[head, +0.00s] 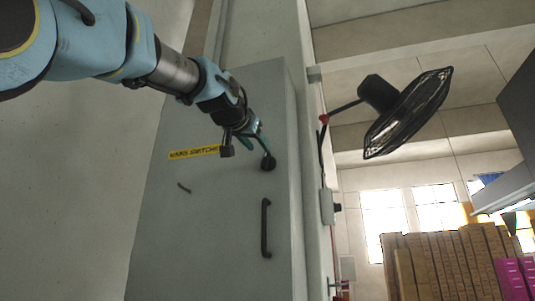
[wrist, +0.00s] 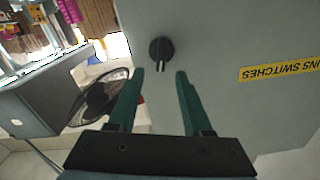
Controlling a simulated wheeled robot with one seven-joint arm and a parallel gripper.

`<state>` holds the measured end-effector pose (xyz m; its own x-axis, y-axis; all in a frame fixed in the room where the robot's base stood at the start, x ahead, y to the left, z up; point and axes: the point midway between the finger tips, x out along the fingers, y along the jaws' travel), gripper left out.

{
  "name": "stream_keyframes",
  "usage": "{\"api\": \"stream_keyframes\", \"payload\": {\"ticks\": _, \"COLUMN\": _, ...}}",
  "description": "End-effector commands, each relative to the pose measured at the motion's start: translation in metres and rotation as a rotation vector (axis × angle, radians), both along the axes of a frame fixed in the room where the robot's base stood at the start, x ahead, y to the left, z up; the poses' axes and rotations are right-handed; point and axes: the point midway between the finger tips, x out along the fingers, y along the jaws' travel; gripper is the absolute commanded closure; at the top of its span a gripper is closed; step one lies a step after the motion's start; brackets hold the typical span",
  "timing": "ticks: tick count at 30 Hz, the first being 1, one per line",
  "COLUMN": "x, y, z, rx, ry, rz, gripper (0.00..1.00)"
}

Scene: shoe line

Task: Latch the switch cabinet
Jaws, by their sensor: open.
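The switch cabinet (head: 230,240) is a tall grey box with its door closed or nearly so; I cannot tell which. A round black latch knob (head: 268,162) sits on the door near its right edge, above a black vertical handle (head: 266,228). My gripper (head: 245,146) is at the door's upper part, just above and left of the knob. In the wrist view the knob (wrist: 161,49) lies ahead of my two green fingers (wrist: 158,74), roughly between their lines and nearer the left one. The fingers are apart and empty. I see no contact with the knob.
A yellow label (head: 194,152) is on the door left of my gripper. A black wall fan (head: 408,108) juts out right of the cabinet. A small grey box (head: 328,207) is on the wall edge. Stacked cartons (head: 440,262) stand far right.

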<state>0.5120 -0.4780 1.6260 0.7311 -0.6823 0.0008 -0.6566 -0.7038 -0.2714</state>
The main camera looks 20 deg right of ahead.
Motion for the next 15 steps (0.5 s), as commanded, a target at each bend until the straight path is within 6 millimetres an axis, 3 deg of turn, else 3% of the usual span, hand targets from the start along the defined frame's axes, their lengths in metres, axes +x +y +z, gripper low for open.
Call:
{"api": "stream_keyframes", "payload": {"ticks": 6, "x": 0.032, "y": -0.028, "z": 0.003, "rx": 0.002, "ry": 0.003, "rz": 0.001, "gripper": 0.5}}
{"api": "stream_keyframes", "payload": {"ticks": 15, "x": 0.052, "y": -0.048, "z": 0.001, "rx": 0.0, "ry": 0.001, "rz": 0.0, "gripper": 0.5}}
